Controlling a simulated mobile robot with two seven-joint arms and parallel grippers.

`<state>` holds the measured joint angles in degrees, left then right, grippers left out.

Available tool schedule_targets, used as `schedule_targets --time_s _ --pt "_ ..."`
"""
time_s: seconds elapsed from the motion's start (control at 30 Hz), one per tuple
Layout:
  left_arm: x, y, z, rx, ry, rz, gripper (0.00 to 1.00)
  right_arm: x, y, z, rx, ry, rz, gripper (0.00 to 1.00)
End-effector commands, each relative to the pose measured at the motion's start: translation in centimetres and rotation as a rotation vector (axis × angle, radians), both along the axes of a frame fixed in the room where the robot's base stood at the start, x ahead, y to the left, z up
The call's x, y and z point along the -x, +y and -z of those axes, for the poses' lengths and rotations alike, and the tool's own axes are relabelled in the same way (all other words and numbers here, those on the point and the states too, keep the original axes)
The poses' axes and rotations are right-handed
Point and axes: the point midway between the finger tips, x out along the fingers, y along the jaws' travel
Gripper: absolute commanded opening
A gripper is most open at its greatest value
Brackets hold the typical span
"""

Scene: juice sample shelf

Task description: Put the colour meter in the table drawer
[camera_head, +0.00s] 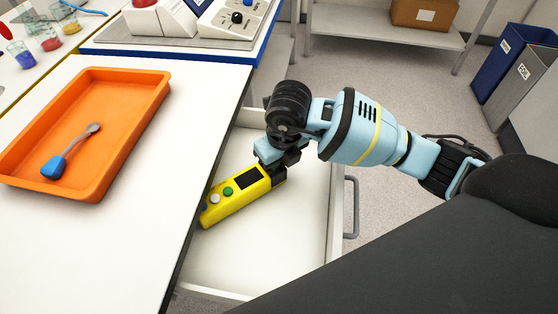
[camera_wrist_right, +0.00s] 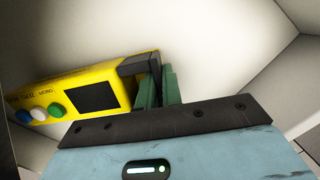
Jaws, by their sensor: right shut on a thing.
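The yellow colour meter (camera_head: 233,199) has a dark screen and green, white and blue buttons. In the head view it is over the inside of the open white drawer (camera_head: 290,235), tilted with its far end up and right. My right gripper (camera_head: 279,169) is shut on the dark end of the meter. The right wrist view shows the meter (camera_wrist_right: 70,90) at left, its dark end by my right gripper's green fingers (camera_wrist_right: 160,86). I cannot tell whether the meter touches the drawer floor. My left gripper is not in view.
The drawer handle (camera_head: 351,207) is on the drawer's right side. The white table (camera_head: 140,220) edges the drawer on the left, with an orange tray (camera_head: 100,130) holding a blue-handled spoon (camera_head: 68,153).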

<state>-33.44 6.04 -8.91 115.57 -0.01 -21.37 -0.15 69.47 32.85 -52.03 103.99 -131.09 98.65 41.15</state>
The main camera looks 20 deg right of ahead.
Motion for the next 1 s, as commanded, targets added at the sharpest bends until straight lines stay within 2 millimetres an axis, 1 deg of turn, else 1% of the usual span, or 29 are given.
schedule_targets --time_s 0.17,0.33,0.37,0.5,0.83,0.93,1.0 --pt "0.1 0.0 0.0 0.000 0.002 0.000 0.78 0.0 0.0 -0.1 -0.003 -0.003 0.000 0.00" --pt "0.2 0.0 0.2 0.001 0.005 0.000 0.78 0.0 0.0 0.3 -0.001 -0.002 0.001 0.00" --pt "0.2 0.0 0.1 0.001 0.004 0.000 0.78 0.0 0.0 0.3 0.000 0.000 0.000 0.11" --pt "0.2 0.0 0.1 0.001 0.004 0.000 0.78 0.0 0.0 0.3 0.000 0.000 0.000 0.29" --pt "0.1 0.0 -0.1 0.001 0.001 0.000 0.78 0.0 0.0 0.0 0.000 -0.001 0.000 0.29" --pt "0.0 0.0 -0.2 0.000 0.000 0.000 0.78 0.0 0.0 -0.8 -0.001 -0.002 0.001 0.29" --pt "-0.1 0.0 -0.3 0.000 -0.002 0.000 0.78 0.1 -0.1 -1.9 -0.001 -0.005 0.000 0.29"
